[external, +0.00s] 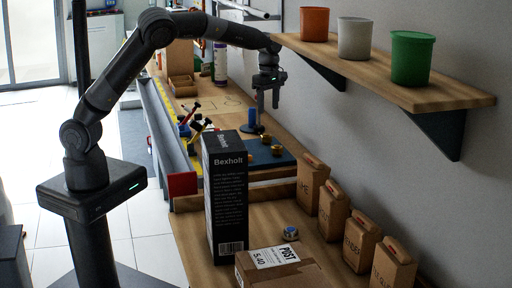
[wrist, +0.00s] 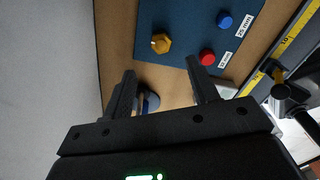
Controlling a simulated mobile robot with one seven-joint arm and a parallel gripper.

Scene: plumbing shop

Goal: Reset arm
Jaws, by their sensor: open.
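My gripper (external: 267,98) hangs from the raised arm above the wooden workbench, pointing down. It is open and empty. In the wrist view its two fingers (wrist: 166,95) stand wide apart over the bench. The gripper touches none of these.
A tall black box (external: 226,195) and a parcel (external: 280,268) stand at the near end of the bench. Several cardboard packages (external: 331,212) line the wall. A shelf (external: 440,92) with an orange, a white and a green pot (external: 411,58) juts out right of the arm.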

